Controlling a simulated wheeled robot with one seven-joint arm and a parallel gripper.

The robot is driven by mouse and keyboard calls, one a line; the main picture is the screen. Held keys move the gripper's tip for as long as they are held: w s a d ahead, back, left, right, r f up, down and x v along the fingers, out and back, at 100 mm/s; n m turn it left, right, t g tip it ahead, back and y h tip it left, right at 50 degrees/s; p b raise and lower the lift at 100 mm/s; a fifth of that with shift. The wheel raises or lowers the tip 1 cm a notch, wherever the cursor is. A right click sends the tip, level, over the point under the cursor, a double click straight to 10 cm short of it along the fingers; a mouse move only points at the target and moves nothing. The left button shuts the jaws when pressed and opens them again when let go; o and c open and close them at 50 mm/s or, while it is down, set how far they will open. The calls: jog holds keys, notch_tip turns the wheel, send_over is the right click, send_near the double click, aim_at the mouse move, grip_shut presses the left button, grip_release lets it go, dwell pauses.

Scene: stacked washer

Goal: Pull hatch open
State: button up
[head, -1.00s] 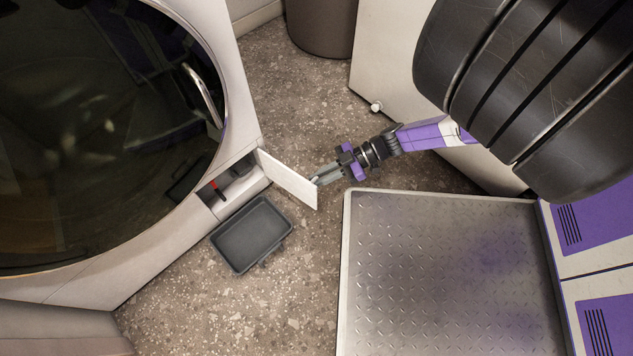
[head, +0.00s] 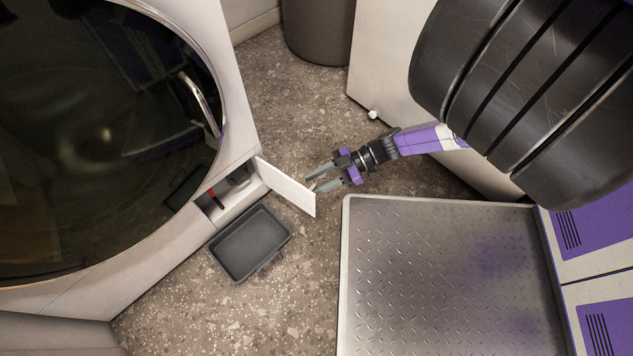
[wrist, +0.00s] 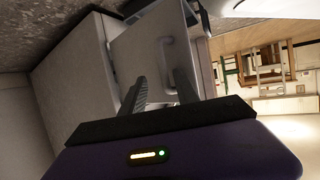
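The hatch (head: 287,188) is a small white panel at the lower front of the washer (head: 243,120). It stands swung out from the opening (head: 226,194), in which a red part shows. My gripper (head: 311,183) is open beside the hatch's outer end, its two grey fingers spread and pointing at the panel. The lower finger is close to the hatch's edge; I cannot tell whether it touches. In the wrist view the fingers (wrist: 161,93) are apart with nothing clearly held between them.
A dark grey tray (head: 251,244) lies on the speckled floor below the opening. A brown bin (head: 318,30) stands at the back, and a white cabinet (head: 385,70) stands behind my arm. Bare floor lies between washer and bin.

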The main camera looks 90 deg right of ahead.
jog(key=p+v, duration=0.1)
jog(key=v, duration=0.6)
jog(key=shift+s+r, duration=0.15)
jog(key=shift+s, duration=0.05)
dwell(0.3)
